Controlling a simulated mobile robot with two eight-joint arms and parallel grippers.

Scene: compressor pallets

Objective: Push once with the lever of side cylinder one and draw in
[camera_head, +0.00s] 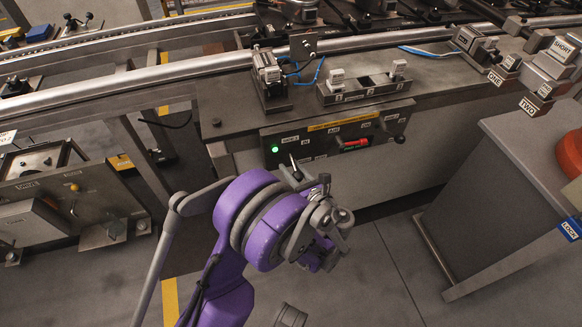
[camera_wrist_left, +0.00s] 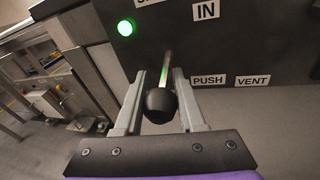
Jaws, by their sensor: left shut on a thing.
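The lever (camera_wrist_left: 167,60) is a thin metal rod with a black ball knob (camera_wrist_left: 160,105), standing out from the dark control panel (camera_head: 350,133). The PUSH label (camera_wrist_left: 209,81) and the VENT label (camera_wrist_left: 252,80) sit right of it, with the IN label (camera_wrist_left: 206,10) above. My left gripper (camera_wrist_left: 160,76) is shut on the lever, one finger on each side, with the knob between the fingers. In the head view my left gripper (camera_head: 296,174) is at the panel's lower left. Its fingers and my wrist partly hide the lever there. My right gripper is not in view.
A green lamp (camera_head: 275,149) glows on the panel, left of the lever. A red-handled part (camera_head: 355,144) sits further right on the panel. Clamping fixtures (camera_head: 268,76) stand on the bench above. A grey cabinet (camera_head: 510,190) stands to the right, with open floor between.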

